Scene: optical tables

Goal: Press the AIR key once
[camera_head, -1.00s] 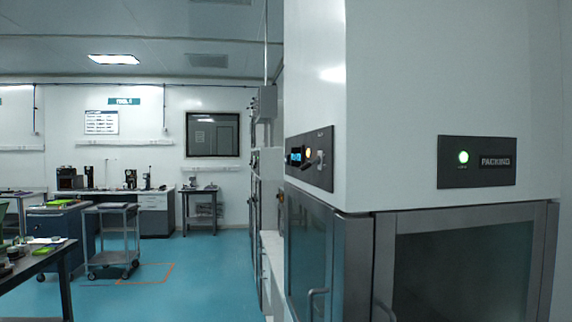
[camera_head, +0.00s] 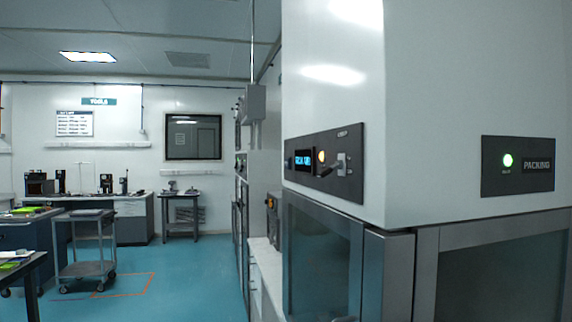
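A control panel (camera_head: 326,163) is set in the left face of the white cabinet, seen at a slant. It has a blue lit display (camera_head: 304,159), a round warm-lit button (camera_head: 321,156) and a switch or lever (camera_head: 335,166). No label reading AIR can be made out, so I cannot tell which control is the AIR key. Neither of my grippers is in view.
The white cabinet (camera_head: 450,90) with glazed lower doors fills the right side. A grey trolley (camera_head: 86,248) and workbenches stand at the left. Blue floor (camera_head: 190,285) lies open between them. A small table (camera_head: 181,213) stands by the back wall.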

